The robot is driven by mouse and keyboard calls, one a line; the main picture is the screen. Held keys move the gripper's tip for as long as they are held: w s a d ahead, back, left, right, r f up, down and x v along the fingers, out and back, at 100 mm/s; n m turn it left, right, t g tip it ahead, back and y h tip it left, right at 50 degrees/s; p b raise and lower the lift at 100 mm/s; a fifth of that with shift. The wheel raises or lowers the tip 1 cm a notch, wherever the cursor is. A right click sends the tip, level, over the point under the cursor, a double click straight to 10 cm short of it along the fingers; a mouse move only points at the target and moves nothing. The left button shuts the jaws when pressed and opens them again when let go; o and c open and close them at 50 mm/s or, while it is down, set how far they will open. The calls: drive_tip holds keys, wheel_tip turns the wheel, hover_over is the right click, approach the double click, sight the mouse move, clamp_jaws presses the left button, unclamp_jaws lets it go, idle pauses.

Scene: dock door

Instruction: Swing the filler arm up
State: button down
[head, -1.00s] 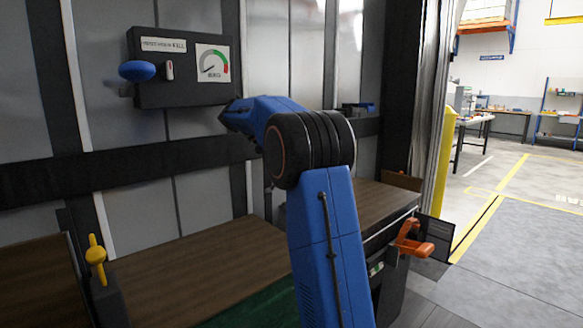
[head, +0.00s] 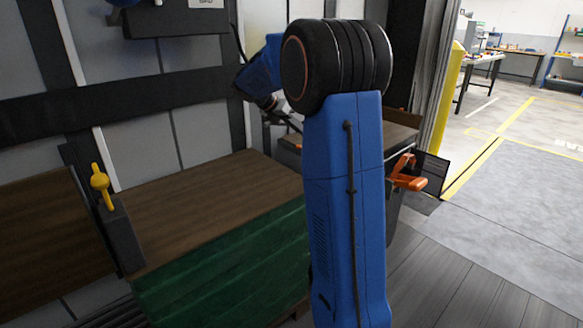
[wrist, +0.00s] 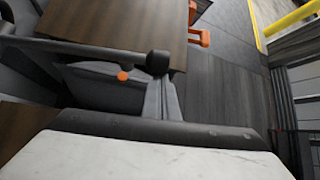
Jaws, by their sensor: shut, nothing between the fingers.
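In the wrist view a dark bar ending in a black knob (wrist: 158,62) reaches in from the left over a brown board. It may be the filler arm, but I cannot tell for sure. My gripper (wrist: 164,84) shows as two grey fingers close together, just below the knob. I cannot tell whether they touch it. In the head view my gripper (head: 286,116) hangs low by the gap between the brown boards, partly hidden behind my arm. A small orange knob (wrist: 122,75) is left of the fingers.
A yellow handle (head: 99,180) stands on a dark post at left. An orange lever (head: 408,178) is right of my arm. A green panel (head: 225,270) fronts the brown board (head: 190,200). A dark control box (head: 180,20) is on the wall. Floor at right is clear.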

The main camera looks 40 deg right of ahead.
wheel_tip(320, 180, down, 9)
drive_tip(key=a+m+t, duration=0.1)
drive_tip(key=a+t, duration=0.1)
drive_tip(key=s+v, duration=0.2)
drive_tip(key=v, duration=0.8)
drive_tip(key=s+a+m+t+y, duration=0.1)
drive_tip(key=s+a+m, duration=0.2)
drive_tip(key=s, duration=0.3)
drive_tip(key=s+a+f+m+y, duration=0.1)
drive_tip(key=s+a+m, duration=0.2)
drive_tip(key=s, duration=0.3)
drive_tip(key=shift+s+a+t+y, duration=0.35)
drive_tip(key=shift+a+t+y, duration=0.05)
drive_tip(key=shift+f, duration=0.1)
